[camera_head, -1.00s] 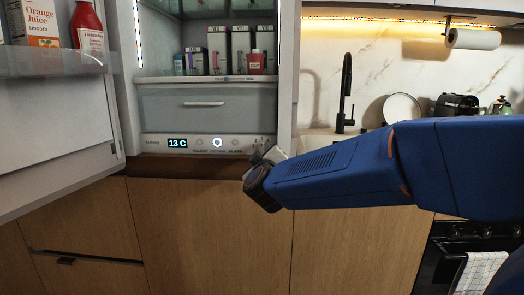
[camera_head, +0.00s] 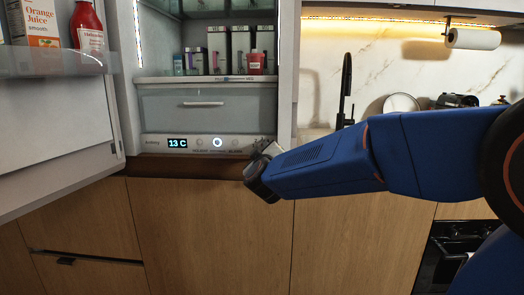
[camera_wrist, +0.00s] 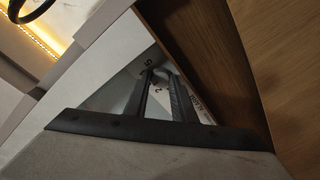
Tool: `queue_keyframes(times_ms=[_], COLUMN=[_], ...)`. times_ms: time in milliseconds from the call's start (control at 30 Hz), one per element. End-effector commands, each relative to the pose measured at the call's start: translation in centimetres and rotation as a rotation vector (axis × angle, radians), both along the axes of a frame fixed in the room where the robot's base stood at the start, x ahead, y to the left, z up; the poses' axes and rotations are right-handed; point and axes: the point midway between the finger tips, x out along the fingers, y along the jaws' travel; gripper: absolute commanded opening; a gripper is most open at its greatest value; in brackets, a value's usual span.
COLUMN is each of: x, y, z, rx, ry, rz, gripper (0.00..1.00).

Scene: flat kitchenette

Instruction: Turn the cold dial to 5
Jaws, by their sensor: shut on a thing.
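The cold dial (camera_wrist: 159,72) is a small pale knob at the right end of the fridge's control panel (camera_head: 200,145). In the wrist view my gripper (camera_wrist: 161,80) has its two dark fingers close together around the dial, shut on it. White panel with a few printed digits shows around the fingertips. A 5 and a 2 seem readable, but the picture is tilted and I cannot tell which mark the dial points to. In the head view my gripper (camera_head: 264,152) reaches the panel's right end and hides most of the dial.
The fridge door (camera_head: 55,130) stands open at left. A drawer (camera_head: 205,108) is above the panel. Wooden cabinet fronts (camera_head: 210,235) lie below. A black tap (camera_head: 345,95) stands at right.

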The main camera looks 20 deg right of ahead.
Motion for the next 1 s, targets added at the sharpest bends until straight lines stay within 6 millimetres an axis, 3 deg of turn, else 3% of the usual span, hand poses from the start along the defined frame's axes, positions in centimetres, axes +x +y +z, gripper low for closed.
queue_keyframes(times_ms=[367, 1000], x=[0.0, 0.02], y=[0.04, 0.07], z=[-0.1, -0.25], rx=[0.128, 0.687], ry=[-0.041, -0.223], rz=[0.001, 0.0], gripper=[0.01, 0.01])
